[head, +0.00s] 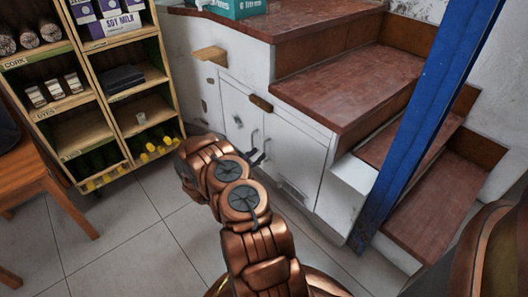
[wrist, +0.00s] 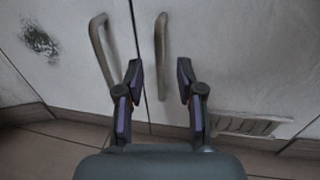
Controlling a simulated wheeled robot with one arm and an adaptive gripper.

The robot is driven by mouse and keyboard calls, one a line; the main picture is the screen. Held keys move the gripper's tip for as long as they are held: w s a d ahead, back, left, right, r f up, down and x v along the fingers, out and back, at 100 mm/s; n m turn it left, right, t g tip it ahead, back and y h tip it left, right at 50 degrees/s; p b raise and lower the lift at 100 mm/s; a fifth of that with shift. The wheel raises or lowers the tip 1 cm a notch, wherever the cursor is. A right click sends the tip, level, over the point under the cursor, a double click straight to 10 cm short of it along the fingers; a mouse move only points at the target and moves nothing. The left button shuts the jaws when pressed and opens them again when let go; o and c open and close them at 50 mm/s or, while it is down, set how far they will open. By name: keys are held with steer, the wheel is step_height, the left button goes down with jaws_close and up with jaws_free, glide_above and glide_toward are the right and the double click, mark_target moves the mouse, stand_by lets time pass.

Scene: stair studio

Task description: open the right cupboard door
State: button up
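The white right cupboard door (head: 291,160) is shut, under the red-brown steps. It also shows in the wrist view (wrist: 235,60), with a vent grille low down. Its upright grey bar handle (wrist: 161,55) stands near the seam between the doors. My gripper (wrist: 158,80) is open, its two dark fingers pointing at the doors. In the wrist view the handle appears between the fingertips; I cannot tell whether it is within their reach. In the head view my gripper (head: 255,158) is low in front of the doors, partly hidden by my arm.
The left cupboard door (head: 236,108) is shut, with its own handle (wrist: 105,50) left of my left finger. A wooden shelf unit (head: 115,92) stands left and a blue post (head: 415,125) right. Tiled floor (head: 125,235) is clear in front.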

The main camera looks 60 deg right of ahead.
mark_target(264, 149)
steer(key=shift+s+d+b, duration=0.2)
steer(key=shift+d+b, duration=0.6)
steer(key=shift+d, duration=1.85)
jaws_close()
